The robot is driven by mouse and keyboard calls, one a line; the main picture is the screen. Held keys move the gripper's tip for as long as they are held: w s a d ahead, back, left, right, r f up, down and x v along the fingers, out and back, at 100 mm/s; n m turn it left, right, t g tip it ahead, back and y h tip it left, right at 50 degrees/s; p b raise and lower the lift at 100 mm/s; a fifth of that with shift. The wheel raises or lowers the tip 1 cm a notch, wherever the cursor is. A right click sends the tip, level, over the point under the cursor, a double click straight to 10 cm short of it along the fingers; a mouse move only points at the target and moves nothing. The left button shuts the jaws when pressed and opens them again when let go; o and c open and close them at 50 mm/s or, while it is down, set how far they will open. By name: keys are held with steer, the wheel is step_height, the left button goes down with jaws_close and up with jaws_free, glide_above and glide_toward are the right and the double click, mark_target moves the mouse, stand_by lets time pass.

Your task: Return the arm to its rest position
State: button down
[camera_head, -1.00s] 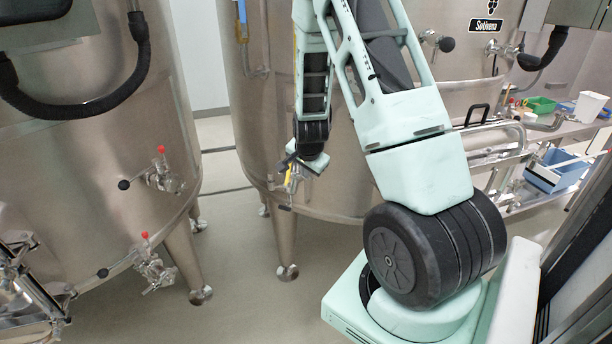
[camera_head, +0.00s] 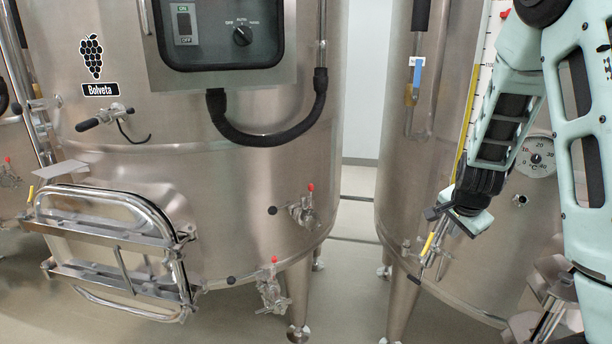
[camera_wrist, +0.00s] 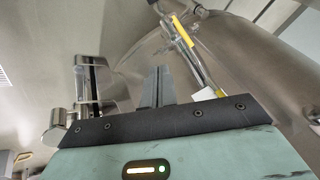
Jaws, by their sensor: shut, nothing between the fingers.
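My gripper (camera_wrist: 157,82) shows in the wrist view with its two grey fingers together and nothing between them. In the head view my gripper (camera_head: 440,214) hangs at the end of my arm, in front of the lower part of the right vat (camera_head: 398,150). My arm is bent, with its upper links along the right side of the head view. The fingertips are small there, and their gap to the vat cannot be told. The wrist view shows a clear level tube (camera_wrist: 190,50) with a yellow strip close to the right of the fingers.
The left vat (camera_head: 240,190) carries a control box (camera_head: 222,50), a hatch (camera_head: 110,250) and red-tipped valves (camera_head: 303,210). A dial gauge (camera_head: 535,157) sits on the right vat beside my arm. A narrow gap of floor (camera_head: 355,215) lies between the vats.

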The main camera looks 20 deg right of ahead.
steer(key=a+r+n+y, duration=0.3)
steer(key=a+n, duration=0.7)
steer(key=a, duration=1.5)
steer(key=s+a+r+n+g+y+b, duration=0.1)
steer(key=s+a+n+g+b, duration=0.1)
steer(key=s+a+n, duration=1.3)
steer(key=s+a+g, duration=0.1)
steer(key=s+a, duration=0.1)
steer(key=s, duration=0.3)
steer(key=shift+s+r+g, duration=0.2)
steer(key=shift+s+g, duration=0.15)
steer(key=shift+g, duration=0.05)
